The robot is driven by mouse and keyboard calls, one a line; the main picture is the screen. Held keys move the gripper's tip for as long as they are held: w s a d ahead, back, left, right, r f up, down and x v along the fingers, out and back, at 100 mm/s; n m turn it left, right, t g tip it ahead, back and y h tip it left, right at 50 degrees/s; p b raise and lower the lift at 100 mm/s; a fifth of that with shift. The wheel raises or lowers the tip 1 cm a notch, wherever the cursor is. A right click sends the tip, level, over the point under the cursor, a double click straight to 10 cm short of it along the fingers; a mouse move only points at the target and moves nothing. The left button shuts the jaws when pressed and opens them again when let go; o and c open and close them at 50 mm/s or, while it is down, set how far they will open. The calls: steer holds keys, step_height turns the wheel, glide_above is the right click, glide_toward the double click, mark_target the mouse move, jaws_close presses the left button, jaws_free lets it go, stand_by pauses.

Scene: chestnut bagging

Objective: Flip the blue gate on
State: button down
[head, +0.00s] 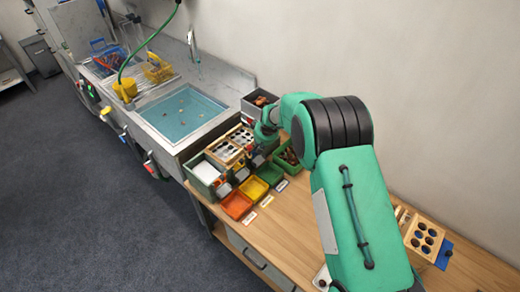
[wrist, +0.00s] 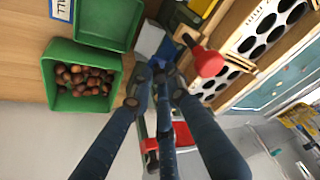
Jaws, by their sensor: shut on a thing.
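The wooden sorter (head: 225,150) with round-holed plates stands on the bench beside the sink; its holed plates (wrist: 262,22) also fill the upper right of the wrist view. My gripper (head: 262,143) is at the sorter's right end, small and partly hidden by my arm in the head view. In the wrist view my gripper (wrist: 162,72) has its fingers close together on a small blue part, which looks like the blue gate (wrist: 166,48). The fingers cover most of it, so its on or off position cannot be told. A red knob (wrist: 208,62) is just right of the fingertips.
Orange (head: 237,204), yellow (head: 254,189) and green (head: 270,174) trays line the sorter's front. A green bin of chestnuts (wrist: 82,98) is left of my gripper. A water-filled sink (head: 183,110) lies beyond, and a wooden rack (head: 423,238) stands at the right.

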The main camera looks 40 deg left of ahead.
steer(key=shift+w+r, duration=0.1)
steer(key=shift+r, duration=0.75)
steer(key=shift+a, duration=0.1)
steer(key=c, duration=1.9)
jaws_free()
steer(key=shift+r, duration=0.1)
steer(key=shift+v, duration=5.95)
steer(key=shift+d, duration=0.2)
